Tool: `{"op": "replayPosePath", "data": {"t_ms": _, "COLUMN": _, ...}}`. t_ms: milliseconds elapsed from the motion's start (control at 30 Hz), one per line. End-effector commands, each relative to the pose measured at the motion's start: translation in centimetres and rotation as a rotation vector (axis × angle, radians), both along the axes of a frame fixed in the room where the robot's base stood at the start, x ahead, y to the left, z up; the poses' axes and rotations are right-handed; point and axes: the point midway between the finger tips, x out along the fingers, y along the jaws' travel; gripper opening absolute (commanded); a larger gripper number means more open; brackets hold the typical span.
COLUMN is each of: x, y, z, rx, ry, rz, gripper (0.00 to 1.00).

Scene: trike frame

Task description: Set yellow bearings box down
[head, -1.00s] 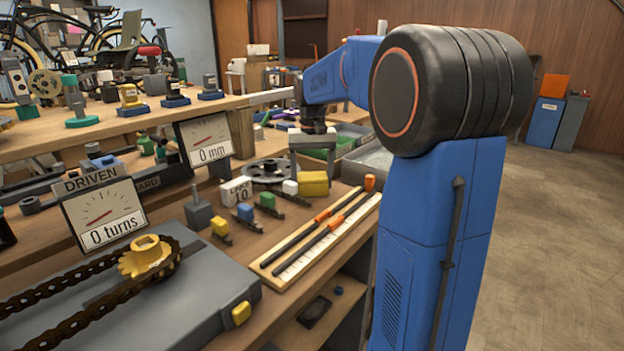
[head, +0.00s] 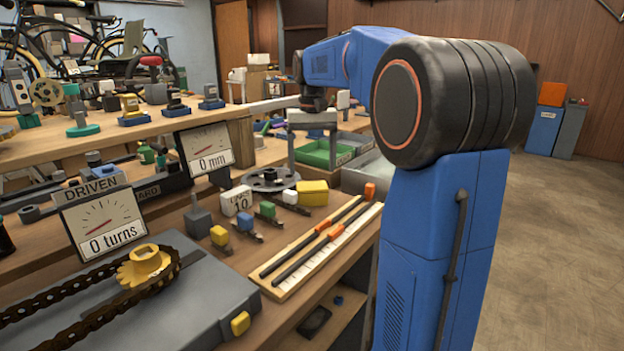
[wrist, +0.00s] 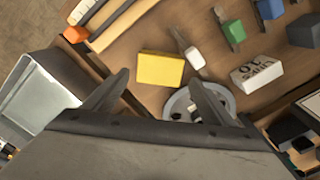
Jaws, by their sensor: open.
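The yellow bearings box (head: 313,192) rests on the wooden bench, near its front edge and just behind the tray of orange-ended rods. It also shows in the wrist view (wrist: 160,69), lying flat and apart from my fingers. My gripper (head: 312,157) is open and empty above the box, with clear space between fingertips and box. In the wrist view my two fingers (wrist: 160,82) spread to either side of the box's near edge. No part of the box is hidden by the fingers.
A dark round disc (head: 270,179) lies left of the box, with a small white-topped piece (head: 290,190) beside it. The white links box (head: 236,200) stands further left. A green bin (head: 322,153) and grey tray (wrist: 38,98) lie beyond the box.

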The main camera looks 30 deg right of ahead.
Motion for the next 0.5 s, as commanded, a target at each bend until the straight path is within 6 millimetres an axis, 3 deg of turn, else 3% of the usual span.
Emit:
{"op": "replayPosePath", "data": {"t_ms": 200, "x": 0.1, "y": 0.0, "z": 3.0, "rx": 0.0, "ry": 0.0, "rz": 0.0, "gripper": 0.78}}
{"op": "replayPosePath", "data": {"t_ms": 267, "x": 0.1, "y": 0.0, "z": 3.5, "rx": 0.0, "ry": -0.001, "rz": 0.0, "gripper": 0.78}}
{"op": "replayPosePath", "data": {"t_ms": 333, "x": 0.0, "y": 0.0, "z": 3.9, "rx": 0.0, "ry": 0.0, "rz": 0.002, "gripper": 0.69}}
{"op": "replayPosePath", "data": {"t_ms": 500, "x": 0.1, "y": -0.1, "z": 4.4, "rx": 0.0, "ry": 0.001, "rz": 0.102, "gripper": 0.69}}
